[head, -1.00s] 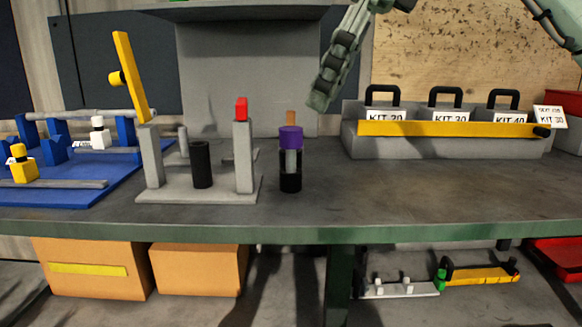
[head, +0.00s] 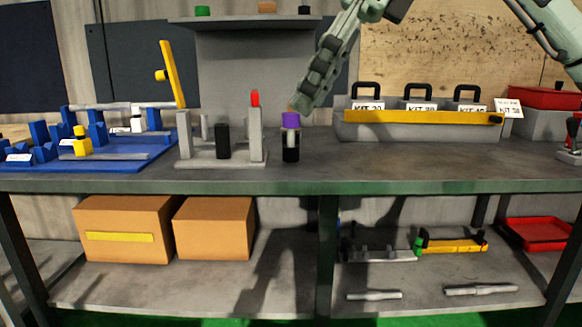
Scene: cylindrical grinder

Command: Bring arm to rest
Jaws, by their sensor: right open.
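My right gripper (head: 303,101) comes in from the upper right on my pale green arm (head: 555,38). Its dark fingers point down and left and end just above and beside a purple-topped black cylinder (head: 290,140). The cylinder stands upright on the grey bench (head: 400,160). The fingers look empty; whether a tip touches the purple top I cannot tell. My left gripper is not in view.
A grey fixture (head: 186,160) with a yellow lever and red-topped post stands left of the cylinder. A blue board (head: 120,160) with parts lies further left. A rack of kits (head: 420,118) stands right. Boxes (head: 125,225) sit below. The bench front is clear.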

